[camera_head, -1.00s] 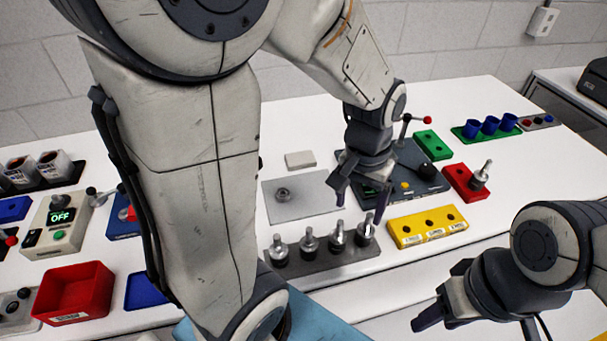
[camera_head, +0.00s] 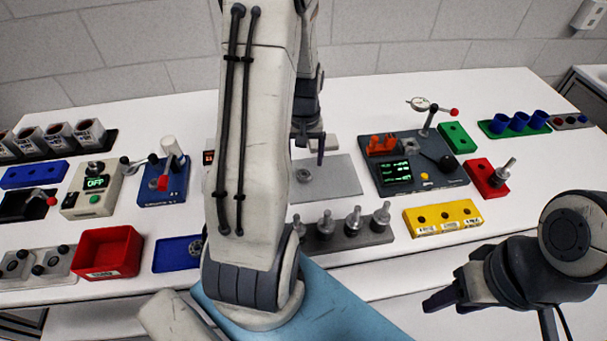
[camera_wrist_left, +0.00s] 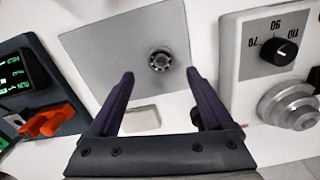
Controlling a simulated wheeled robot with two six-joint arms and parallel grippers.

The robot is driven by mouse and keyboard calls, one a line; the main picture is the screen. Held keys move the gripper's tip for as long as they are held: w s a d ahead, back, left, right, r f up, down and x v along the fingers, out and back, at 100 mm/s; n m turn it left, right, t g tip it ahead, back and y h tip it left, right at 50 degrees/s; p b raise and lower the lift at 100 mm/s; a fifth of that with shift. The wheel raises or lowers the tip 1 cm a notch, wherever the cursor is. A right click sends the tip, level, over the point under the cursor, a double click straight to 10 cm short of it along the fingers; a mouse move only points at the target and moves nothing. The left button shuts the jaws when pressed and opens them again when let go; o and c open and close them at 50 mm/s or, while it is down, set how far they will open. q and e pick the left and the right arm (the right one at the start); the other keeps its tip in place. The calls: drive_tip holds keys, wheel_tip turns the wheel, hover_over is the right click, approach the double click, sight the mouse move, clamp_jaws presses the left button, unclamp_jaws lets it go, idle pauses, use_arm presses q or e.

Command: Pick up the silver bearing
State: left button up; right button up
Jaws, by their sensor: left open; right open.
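The silver bearing (camera_head: 303,175) is a small ring lying on a flat grey plate (camera_head: 340,176) near the middle of the table. In the left wrist view the bearing (camera_wrist_left: 160,60) shows whole on the plate (camera_wrist_left: 105,45). My left gripper (camera_head: 308,150) is open and empty above the plate's left part. In its wrist view the two dark fingertips (camera_wrist_left: 160,73) point toward the bearing, one on either side and apart from it. My right gripper (camera_head: 436,301) is open and empty in front of the table at the right.
Several silver-topped posts stand in a dark rack (camera_head: 350,240) in front of the plate. A dial gauge station (camera_head: 415,165) is to the right, with a yellow block (camera_head: 443,217) in front. A blue tray (camera_head: 175,254) and red bin (camera_head: 107,252) stand left.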

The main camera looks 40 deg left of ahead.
sight(304, 170)
use_arm(q)
drive_tip(key=f, duration=0.2)
drive_tip(key=f+p, duration=0.1)
drive_tip(key=f, duration=0.2)
drive_tip(key=shift+s, duration=0.2)
drive_tip(key=shift+r, duration=0.1)
clamp_jaws()
drive_tip(key=shift+r, duration=0.1)
